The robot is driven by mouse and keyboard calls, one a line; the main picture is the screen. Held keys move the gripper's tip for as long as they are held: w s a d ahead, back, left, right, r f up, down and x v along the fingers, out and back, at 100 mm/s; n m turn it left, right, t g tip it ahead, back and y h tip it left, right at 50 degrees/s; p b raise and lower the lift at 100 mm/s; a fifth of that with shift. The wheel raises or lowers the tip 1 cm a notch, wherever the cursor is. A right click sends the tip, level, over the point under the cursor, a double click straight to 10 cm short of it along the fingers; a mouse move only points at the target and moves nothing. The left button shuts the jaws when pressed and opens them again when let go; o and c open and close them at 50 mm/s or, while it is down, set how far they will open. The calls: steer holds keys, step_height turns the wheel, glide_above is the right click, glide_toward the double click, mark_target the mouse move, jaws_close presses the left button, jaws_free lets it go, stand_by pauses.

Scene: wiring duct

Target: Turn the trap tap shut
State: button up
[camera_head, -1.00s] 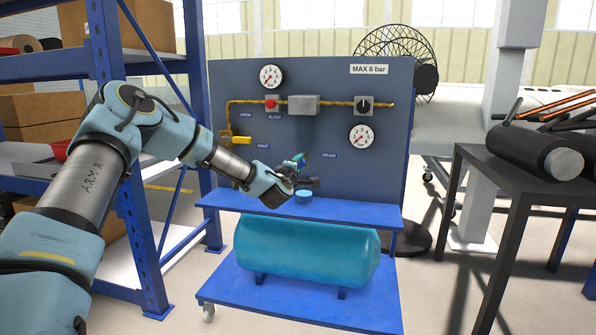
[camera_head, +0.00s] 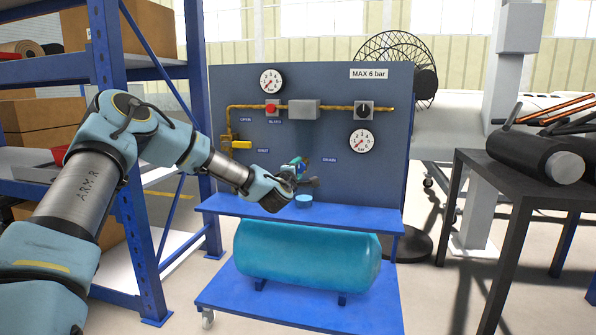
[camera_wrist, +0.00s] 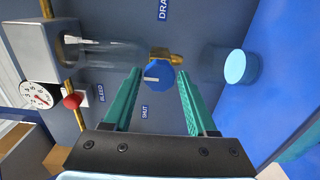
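The trap tap has a blue many-sided knob (camera_wrist: 152,78) with a short white mark on a brass body (camera_wrist: 165,55). It sits at the end of the trap's clear bowl (camera_wrist: 110,55), which hangs from a grey block (camera_head: 303,108) on the panel. My gripper (camera_wrist: 160,72) is open, its two green fingers on either side of the knob with gaps visible. I cannot tell how deep the knob lies between them. In the head view my gripper (camera_head: 299,170) is in front of the lower panel and mostly hides the tap.
A light blue cup (camera_head: 304,201) stands on the blue shelf (camera_head: 350,212) close below my gripper. SHUT (camera_wrist: 145,112) and DRAIN (camera_wrist: 163,8) labels flank the tap. A red bleed button (camera_head: 271,107), yellow lever (camera_head: 241,144) and gauges are on the panel.

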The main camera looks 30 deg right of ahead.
steer(key=shift+o, duration=1.2)
steer(key=shift+s, duration=0.1)
steer(key=v, duration=1)
steer(key=shift+s+a, duration=0.25)
steer(key=shift+a, duration=0.05)
